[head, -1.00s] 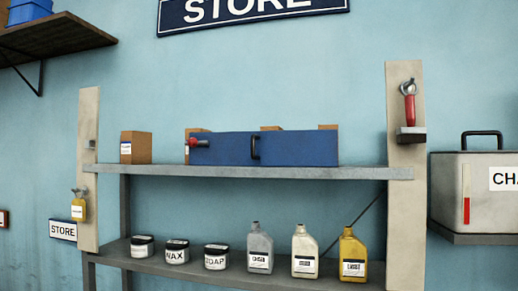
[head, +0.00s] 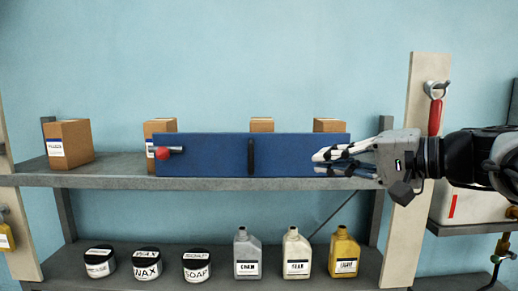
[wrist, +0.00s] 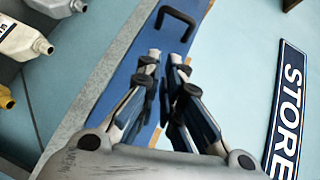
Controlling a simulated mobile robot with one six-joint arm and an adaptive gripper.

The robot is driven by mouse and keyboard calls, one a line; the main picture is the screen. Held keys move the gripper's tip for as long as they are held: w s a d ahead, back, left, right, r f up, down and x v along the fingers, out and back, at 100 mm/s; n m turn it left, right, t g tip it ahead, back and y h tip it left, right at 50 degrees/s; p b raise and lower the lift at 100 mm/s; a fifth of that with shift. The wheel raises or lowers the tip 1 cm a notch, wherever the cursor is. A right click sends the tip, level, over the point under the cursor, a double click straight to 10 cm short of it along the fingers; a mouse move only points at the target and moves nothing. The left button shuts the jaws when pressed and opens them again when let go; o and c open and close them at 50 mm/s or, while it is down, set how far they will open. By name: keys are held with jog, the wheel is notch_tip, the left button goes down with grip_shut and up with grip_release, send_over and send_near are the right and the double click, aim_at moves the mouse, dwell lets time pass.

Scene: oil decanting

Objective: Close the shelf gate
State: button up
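The shelf gate is a long blue panel (head: 215,150) on the front of the upper shelf. It covers the middle and right of the shelf front, leaving the left end uncovered. A black upright handle (head: 251,157) is at its middle, and a red-knobbed bolt (head: 163,153) is at its left end. My gripper (head: 318,162) is in front of the gate's right part, to the right of the handle. In the wrist view my fingers (wrist: 165,58) are partly apart with nothing between them. They point along the gate (wrist: 125,75) toward the handle (wrist: 178,20).
Cardboard boxes stand on the upper shelf (head: 110,181); one box (head: 69,144) is at the open left end. Jars (head: 146,265) and bottles (head: 297,255) stand on the lower shelf. A pale post (head: 415,150) with a red-handled tool (head: 435,115) is at the right.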

aim_at(272, 165)
jog(key=shift+w+a, duration=0.2)
jog(key=shift+a, duration=0.15)
grip_shut()
jog(key=x, duration=0.8)
jog(key=shift+w+a+p, duration=0.3)
jog(key=shift+p, duration=0.1)
jog(key=a, duration=0.2)
jog(key=a+f, duration=0.1)
jog(key=shift+s+a, duration=0.25)
